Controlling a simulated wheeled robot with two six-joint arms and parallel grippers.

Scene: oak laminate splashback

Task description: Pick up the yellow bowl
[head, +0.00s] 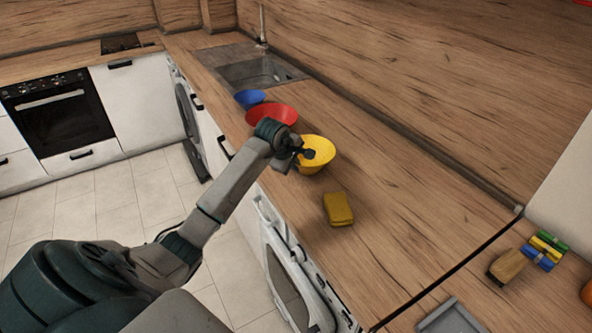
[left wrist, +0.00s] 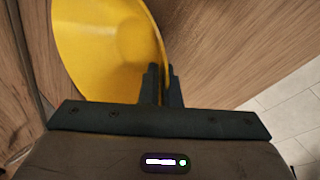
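The yellow bowl (head: 324,143) is at the counter's front part, right of the red bowl. I cannot tell whether its base touches the counter. My left gripper (head: 308,154) reaches it from the left, at its near rim. In the left wrist view the yellow bowl (left wrist: 105,45) fills the upper left. The two fingers of my left gripper (left wrist: 164,85) are close together there, one inside the bowl and one outside, with the thin wall between them. The fingers hide part of the rim. My right gripper is not in view.
A red bowl (head: 272,114) and a blue bowl (head: 249,98) stand toward the sink (head: 262,75). A dark yellow sponge (head: 338,208) lies nearer on the counter (head: 388,222). A brush (head: 508,265), coloured items (head: 546,245) and a grey tray (head: 452,318) are at the right.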

